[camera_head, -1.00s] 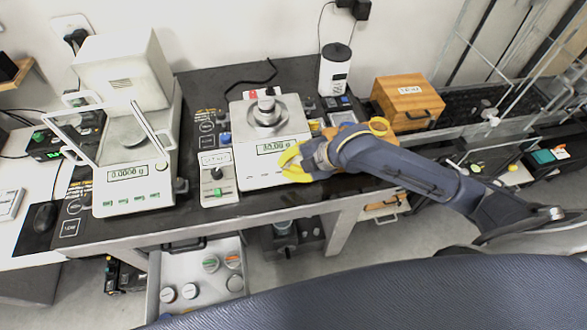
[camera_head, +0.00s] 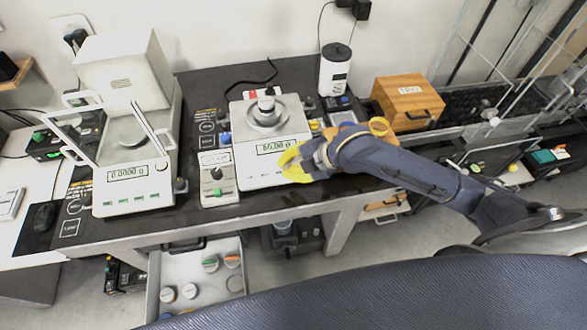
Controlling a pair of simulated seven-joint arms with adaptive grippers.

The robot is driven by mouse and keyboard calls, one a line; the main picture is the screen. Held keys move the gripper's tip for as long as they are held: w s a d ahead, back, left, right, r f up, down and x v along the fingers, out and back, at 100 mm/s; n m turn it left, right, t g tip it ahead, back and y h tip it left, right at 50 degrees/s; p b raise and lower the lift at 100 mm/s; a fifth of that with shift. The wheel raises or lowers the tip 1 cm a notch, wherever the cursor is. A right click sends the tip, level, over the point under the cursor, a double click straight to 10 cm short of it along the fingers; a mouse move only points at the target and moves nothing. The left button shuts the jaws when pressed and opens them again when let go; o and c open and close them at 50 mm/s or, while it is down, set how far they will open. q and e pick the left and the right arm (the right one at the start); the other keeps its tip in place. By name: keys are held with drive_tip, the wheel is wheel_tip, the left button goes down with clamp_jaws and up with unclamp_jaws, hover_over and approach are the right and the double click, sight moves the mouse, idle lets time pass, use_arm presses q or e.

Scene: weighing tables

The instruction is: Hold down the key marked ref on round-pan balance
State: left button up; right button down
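The round-pan balance (camera_head: 246,173) stands on the dark table, with a metal weight (camera_head: 266,104) on its round pan and a lit display (camera_head: 274,147). My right gripper (camera_head: 288,165), with yellow fingertips, is at the front right of this balance, over its front panel below the display. It hides the keys there, so I cannot make out the ref key or whether a fingertip touches it. No object shows between the fingers, and their gap is not clear. My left gripper is not in view.
A boxy balance (camera_head: 130,195) with a draft shield stands to the left. A small control box (camera_head: 217,190) sits between the balances. A wooden box (camera_head: 408,92) and a white canister (camera_head: 334,72) stand behind my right arm. An open drawer (camera_head: 198,262) juts out below the table.

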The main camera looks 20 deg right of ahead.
drive_tip(key=shift+w+f, duration=0.2)
drive_tip(key=shift+f, duration=0.45)
idle(2.1)
drive_tip(key=shift+r, duration=0.25)
idle(1.3)
drive_tip(key=shift+s+r, duration=0.2)
drive_tip(key=shift+r, duration=0.35)
drive_tip(key=shift+r, duration=0.1)
drive_tip(key=shift+s+r, duration=0.25)
drive_tip(key=shift+r, duration=0.5)
drive_tip(key=shift+s+r, duration=0.25)
drive_tip(key=shift+r, duration=0.55)
drive_tip(key=shift+s+r, duration=0.25)
drive_tip(key=shift+r, duration=0.5)
